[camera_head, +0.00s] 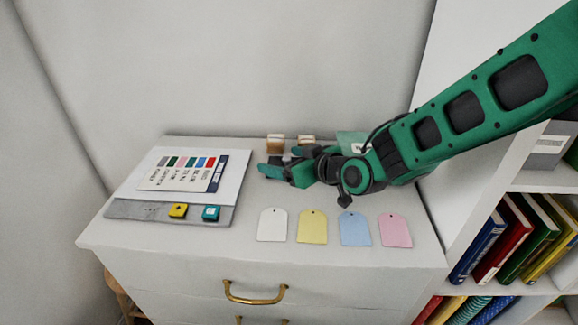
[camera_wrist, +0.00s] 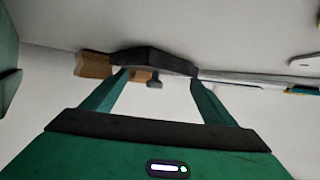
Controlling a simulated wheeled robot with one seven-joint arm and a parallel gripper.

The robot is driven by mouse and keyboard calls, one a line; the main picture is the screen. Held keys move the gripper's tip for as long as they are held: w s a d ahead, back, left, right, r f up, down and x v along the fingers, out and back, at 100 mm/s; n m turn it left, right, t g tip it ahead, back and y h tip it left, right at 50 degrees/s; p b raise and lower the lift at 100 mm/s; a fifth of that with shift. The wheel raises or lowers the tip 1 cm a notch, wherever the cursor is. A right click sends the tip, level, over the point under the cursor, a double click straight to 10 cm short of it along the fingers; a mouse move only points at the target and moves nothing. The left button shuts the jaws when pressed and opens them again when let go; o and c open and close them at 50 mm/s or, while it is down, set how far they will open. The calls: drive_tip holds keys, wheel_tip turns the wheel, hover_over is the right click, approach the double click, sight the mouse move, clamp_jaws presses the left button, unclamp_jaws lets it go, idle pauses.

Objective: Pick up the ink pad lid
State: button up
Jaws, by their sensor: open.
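The ink pad lid (camera_wrist: 155,61) looks like a dark flat slab with a small dark knob, in the upper middle of the wrist view, which appears upside down. My gripper (camera_wrist: 158,77) is open, with one green finger toward each end of the slab. I cannot tell whether the fingers touch it. In the head view my gripper (camera_head: 282,160) is low over the back of the white cabinet top, pointing left. A dark patch, likely the lid (camera_head: 276,160), shows between the fingers, mostly hidden. Any pad under the lid cannot be made out.
Two wooden blocks (camera_head: 276,143) stand behind my gripper. Four tags, starting with a white one (camera_head: 272,225), lie in front. A colour chart board (camera_head: 192,166) and a grey tray (camera_head: 135,210) with yellow and teal pieces are left. A bookshelf (camera_head: 500,235) stands right.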

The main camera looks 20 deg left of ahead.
drive_tip(key=c, duration=2)
drive_tip(key=shift+s+f, duration=0.1)
clamp_jaws()
drive_tip(key=shift+f, duration=0.1)
